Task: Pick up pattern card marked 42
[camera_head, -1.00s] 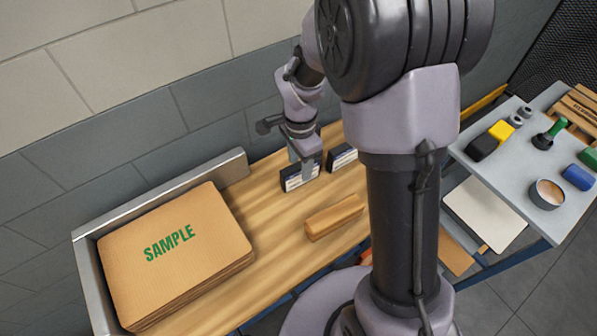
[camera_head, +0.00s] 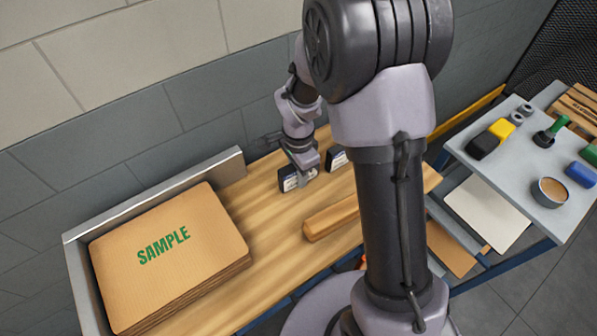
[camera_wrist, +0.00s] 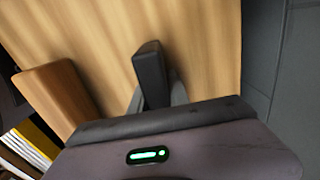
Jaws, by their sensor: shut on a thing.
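A small dark card-like block with a white label (camera_head: 289,181) stands on the wooden bench near the wall. My gripper (camera_head: 306,172) is shut on it. In the wrist view, the block's dark narrow top (camera_wrist: 150,66) shows between my grey fingers (camera_wrist: 157,92).
A tan wooden bar (camera_head: 330,217) lies on the bench (camera_head: 245,200). A cardboard stack marked SAMPLE (camera_head: 165,255) sits in a metal-edged corner at left. A grey side table (camera_head: 505,160) at right holds a cup (camera_head: 549,191), a green-handled stamp (camera_head: 552,130) and other small items.

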